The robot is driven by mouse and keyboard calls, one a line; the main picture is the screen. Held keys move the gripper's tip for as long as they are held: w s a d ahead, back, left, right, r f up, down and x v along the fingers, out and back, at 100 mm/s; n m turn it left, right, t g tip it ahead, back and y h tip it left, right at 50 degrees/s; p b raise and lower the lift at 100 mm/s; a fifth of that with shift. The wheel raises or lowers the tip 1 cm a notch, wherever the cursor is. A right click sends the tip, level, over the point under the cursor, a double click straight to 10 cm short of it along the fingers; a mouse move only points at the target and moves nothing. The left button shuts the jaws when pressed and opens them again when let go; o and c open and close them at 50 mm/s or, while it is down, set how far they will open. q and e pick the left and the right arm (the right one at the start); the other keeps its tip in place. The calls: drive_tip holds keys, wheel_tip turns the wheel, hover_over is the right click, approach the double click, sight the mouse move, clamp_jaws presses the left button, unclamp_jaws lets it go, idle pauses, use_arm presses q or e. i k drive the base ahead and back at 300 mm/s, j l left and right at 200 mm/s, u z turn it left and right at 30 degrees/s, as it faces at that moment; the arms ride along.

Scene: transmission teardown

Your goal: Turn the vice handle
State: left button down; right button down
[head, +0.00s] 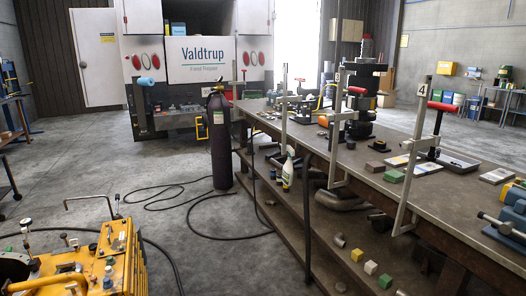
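What looks like the vice (513,216), a blue body with grey metal parts, is at the right edge of the head view on the long workbench. The picture edge cuts it off. A bare metal bar, which looks like the vice handle (492,219), sticks out from it to the left, over the bench top. A dark round part sits near the bar. I cannot tell exactly how the bar joins the body. Neither of my grippers is in view, and nothing is seen touching the bar.
The long workbench (420,200) runs along the right, with upright clamps (420,150), a tray (455,161) and small blocks on it. A gas cylinder (221,140) and hoses (200,228) stand and lie on the floor. A yellow machine (85,265) is at lower left.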

sight(508, 227)
drive_tip(key=z, duration=1.5)
